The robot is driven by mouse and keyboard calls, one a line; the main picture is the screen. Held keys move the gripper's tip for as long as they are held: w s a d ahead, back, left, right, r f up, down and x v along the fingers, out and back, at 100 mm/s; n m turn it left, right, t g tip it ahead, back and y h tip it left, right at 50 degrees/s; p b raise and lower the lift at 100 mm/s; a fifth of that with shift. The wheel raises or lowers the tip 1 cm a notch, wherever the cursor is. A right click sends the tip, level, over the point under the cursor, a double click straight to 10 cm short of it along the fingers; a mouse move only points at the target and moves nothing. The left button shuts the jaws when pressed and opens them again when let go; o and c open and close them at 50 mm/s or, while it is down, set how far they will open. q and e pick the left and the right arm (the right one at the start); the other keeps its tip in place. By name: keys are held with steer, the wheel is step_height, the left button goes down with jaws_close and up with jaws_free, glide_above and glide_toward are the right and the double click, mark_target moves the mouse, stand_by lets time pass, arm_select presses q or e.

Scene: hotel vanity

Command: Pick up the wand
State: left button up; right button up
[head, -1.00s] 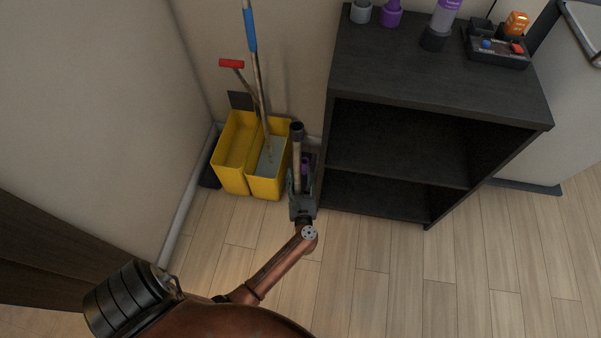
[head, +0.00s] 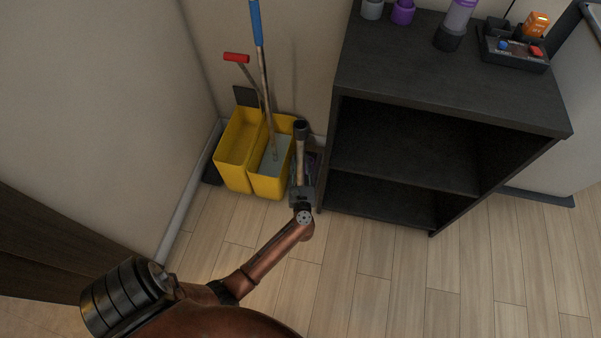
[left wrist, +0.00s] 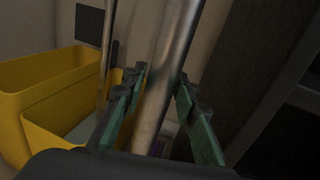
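The wand (head: 300,160) is an upright pole with a dark cap, standing between the yellow bucket and the black shelf. My left gripper (head: 302,182) is low around it, and the arm comes up to it from the front. In the left wrist view the metallic pole of the wand (left wrist: 168,70) runs between the two green-padded fingers of my left gripper (left wrist: 161,88). The fingers are apart on either side of the pole and look open. The wand's lower end is hidden by the gripper. My right gripper is not in view.
A yellow two-part bucket (head: 234,150) stands just left, with a blue-handled mop (head: 264,90) and a red-handled tool (head: 237,58). A black shelf (head: 450,75) stands close on the right, with bottles and a small tray on top. The floor in front is clear.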

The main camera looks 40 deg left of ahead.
arm_select(q)
jaws_close()
steer(key=shift+r, duration=0.2)
stand_by(0.5)
